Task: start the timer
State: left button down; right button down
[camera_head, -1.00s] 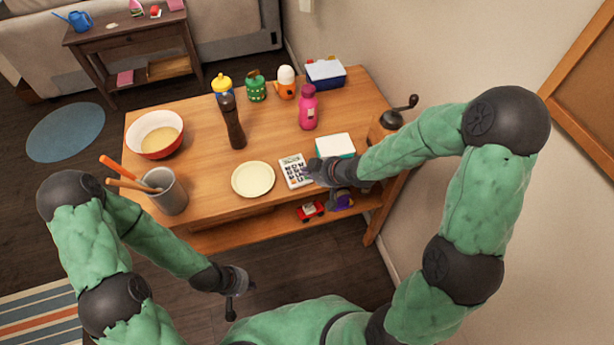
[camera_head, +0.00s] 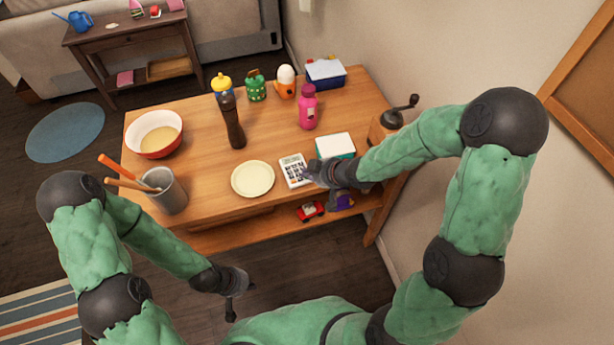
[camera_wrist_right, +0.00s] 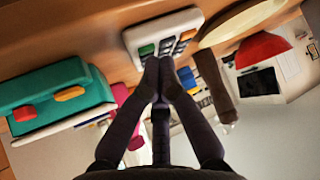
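A white keypad device (camera_head: 294,170), which looks like the timer, lies on the wooden table near its front edge. In the right wrist view the device (camera_wrist_right: 163,36) shows a green button and several dark buttons. My right gripper (camera_head: 308,175) is at the device's right side in the head view. In the right wrist view my right gripper (camera_wrist_right: 162,62) has its fingertips together, empty, at the device's button face. I cannot tell whether they touch it. My left gripper (camera_head: 236,283) hangs in front of the table, away from everything; its fingers are too small to read.
A cream plate (camera_head: 253,179) lies just left of the device, and a white and teal box (camera_head: 335,145) is behind my right gripper. A pepper mill (camera_head: 233,122), a pink bottle (camera_head: 308,107) and a grinder (camera_head: 385,124) stand further back. A utensil cup (camera_head: 168,192) is at left.

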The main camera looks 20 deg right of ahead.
aim_at(308, 180)
jog(key=shift+f, duration=0.3)
dwell(0.4)
jog(key=shift+r, duration=0.1)
jog(key=shift+r+p, duration=0.55)
jog(key=shift+r, duration=0.1)
jog(key=shift+r, duration=0.1)
notch_tip(308, 180, up, 5)
jog(key=p, duration=0.5)
dwell(0.4)
